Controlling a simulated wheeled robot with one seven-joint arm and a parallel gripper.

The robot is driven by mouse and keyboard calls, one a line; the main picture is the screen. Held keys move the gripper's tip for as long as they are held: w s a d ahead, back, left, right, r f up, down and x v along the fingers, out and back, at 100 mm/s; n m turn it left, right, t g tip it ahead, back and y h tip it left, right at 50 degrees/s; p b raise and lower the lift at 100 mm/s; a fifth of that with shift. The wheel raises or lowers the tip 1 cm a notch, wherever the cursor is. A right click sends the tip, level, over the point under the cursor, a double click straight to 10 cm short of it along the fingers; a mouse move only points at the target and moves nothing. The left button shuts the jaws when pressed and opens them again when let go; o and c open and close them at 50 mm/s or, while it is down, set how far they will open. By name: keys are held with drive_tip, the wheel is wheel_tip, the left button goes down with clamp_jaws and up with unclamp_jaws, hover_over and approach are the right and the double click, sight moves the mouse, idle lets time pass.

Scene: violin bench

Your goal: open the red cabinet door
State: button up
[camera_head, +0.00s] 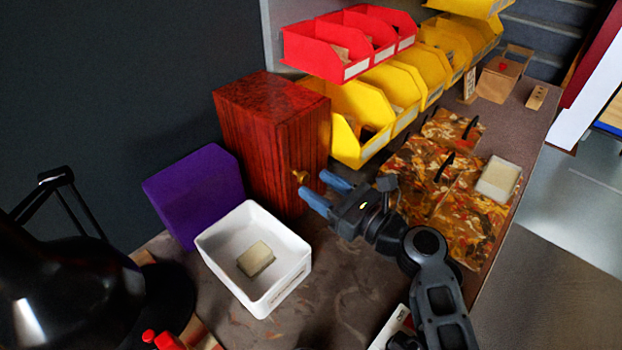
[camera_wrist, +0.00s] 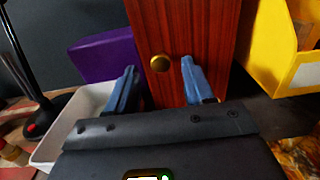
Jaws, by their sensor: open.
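The red cabinet (camera_head: 262,140) is a reddish wood-grained box standing on the bench, and its door looks shut. Its brass knob (camera_head: 300,177) sticks out from the front face. I cannot tell whether a finger touches the knob.
A white bin (camera_head: 212,245) holding a pale block (camera_head: 256,259) stands in front of the cabinet. A purple box (camera_head: 195,193) is at its left. Yellow bins (camera_head: 345,152) and red bins (camera_head: 325,62) line the right and back.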

drive_tip(key=shift+x, duration=1.2)
drive_tip(key=shift+c, duration=0.5)
clamp_jaws()
